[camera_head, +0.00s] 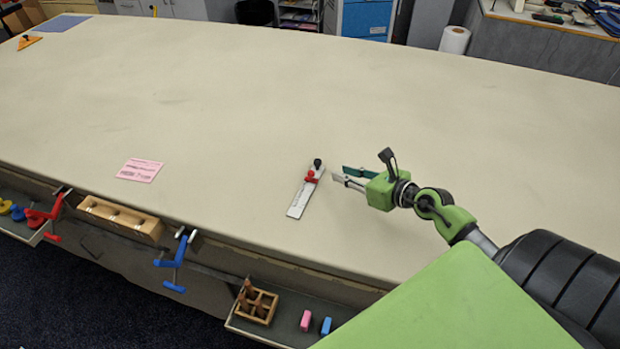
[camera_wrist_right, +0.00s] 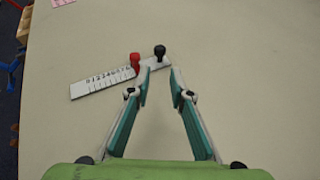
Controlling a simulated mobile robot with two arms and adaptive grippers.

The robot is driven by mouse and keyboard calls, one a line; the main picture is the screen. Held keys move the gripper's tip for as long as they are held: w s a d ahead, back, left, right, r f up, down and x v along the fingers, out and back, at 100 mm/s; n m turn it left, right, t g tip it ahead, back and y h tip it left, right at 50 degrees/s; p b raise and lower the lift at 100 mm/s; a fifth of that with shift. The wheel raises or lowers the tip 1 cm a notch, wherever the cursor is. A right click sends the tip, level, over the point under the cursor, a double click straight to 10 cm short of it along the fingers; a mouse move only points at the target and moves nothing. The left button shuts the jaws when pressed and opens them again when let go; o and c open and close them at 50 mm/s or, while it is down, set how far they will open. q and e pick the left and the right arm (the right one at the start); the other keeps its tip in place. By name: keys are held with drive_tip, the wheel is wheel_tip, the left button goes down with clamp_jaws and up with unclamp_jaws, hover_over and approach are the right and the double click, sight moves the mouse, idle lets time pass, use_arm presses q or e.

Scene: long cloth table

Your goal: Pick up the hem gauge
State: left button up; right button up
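The hem gauge (camera_head: 302,198) is a flat white ruler with a red slider and a black knob at its far end. It lies on the cloth table near the front edge. In the right wrist view the hem gauge (camera_wrist_right: 98,83) lies just beyond the fingertips, with its printed numbers showing. My right gripper (camera_head: 338,173) is open and empty, just right of the gauge's knob end. In the right wrist view the gripper (camera_wrist_right: 159,82) has its fingers apart, with the black knob ahead of the gap between them. My left gripper is not in view.
The cloth table (camera_head: 250,100) is mostly bare. A pink card (camera_head: 140,170) lies left of the gauge. Along the front edge are a red clamp (camera_head: 50,213), a wooden box (camera_head: 118,220), a blue clamp (camera_head: 175,262) and a low tray with a wooden rack (camera_head: 256,303).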

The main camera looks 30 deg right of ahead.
sight(317, 160)
drive_tip(key=x, duration=0.4)
drive_tip(key=shift+w, duration=0.25)
drive_tip(key=shift+x, duration=0.85)
drive_tip(key=shift+w+a, duration=0.1)
drive_tip(key=shift+w, duration=0.1)
drive_tip(key=shift+p+x, duration=0.45)
drive_tip(key=shift+x, duration=1.95)
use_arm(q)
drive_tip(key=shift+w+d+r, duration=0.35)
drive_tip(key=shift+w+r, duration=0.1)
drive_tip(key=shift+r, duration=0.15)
use_arm(e)
drive_tip(key=shift+r, duration=0.2)
drive_tip(key=shift+c, duration=0.5)
drive_tip(key=shift+r, duration=0.1)
clamp_jaws()
